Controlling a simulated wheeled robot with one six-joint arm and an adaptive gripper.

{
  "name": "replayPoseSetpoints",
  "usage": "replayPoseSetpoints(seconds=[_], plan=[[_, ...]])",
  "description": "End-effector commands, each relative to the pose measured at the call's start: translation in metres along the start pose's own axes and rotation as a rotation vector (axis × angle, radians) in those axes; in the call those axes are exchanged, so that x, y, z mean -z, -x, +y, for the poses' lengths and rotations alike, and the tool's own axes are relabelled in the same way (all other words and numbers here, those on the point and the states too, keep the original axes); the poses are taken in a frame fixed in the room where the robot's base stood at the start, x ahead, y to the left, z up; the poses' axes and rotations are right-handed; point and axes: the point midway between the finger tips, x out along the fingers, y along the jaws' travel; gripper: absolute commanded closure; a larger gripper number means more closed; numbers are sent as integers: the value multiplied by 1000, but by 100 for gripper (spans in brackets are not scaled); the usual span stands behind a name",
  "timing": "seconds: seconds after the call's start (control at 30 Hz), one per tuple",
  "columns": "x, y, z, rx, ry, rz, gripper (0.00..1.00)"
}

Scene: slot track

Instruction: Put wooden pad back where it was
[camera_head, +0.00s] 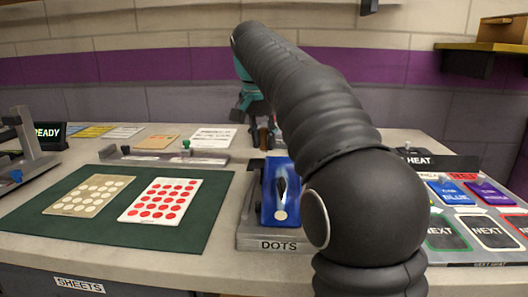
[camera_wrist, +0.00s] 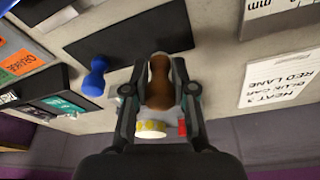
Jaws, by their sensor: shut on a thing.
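The wooden pad, a brown rounded piece with a narrower waist, is between my fingertips in the wrist view (camera_wrist: 159,88). My gripper (camera_wrist: 159,95) is shut on it from both sides. In the head view my gripper (camera_head: 254,118) hangs over the back of the counter, behind the blue piece, partly covered by my arm. A small brown part of the pad (camera_head: 264,138) shows under it there. I cannot tell whether the pad touches the counter.
A blue knobbed piece (camera_wrist: 95,78) stands near a dark strip (camera_wrist: 132,45). A blue tray piece (camera_head: 279,212) sits on the DOTS stand (camera_head: 276,245). A green mat (camera_head: 120,235) carries two dotted sheets. The HEAT board (camera_head: 480,262) is at right. A dotted roll (camera_wrist: 150,129) shows beyond my fingers.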

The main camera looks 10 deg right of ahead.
Motion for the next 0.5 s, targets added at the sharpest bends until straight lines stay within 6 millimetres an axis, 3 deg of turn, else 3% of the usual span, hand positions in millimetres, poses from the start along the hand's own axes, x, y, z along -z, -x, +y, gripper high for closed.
replayPoseSetpoints(seconds=[0.2, 0.5], plan=[[-8, -28, 1, -1, 0, -1, 100], [-8, -30, 1, -1, 0, -1, 100]])
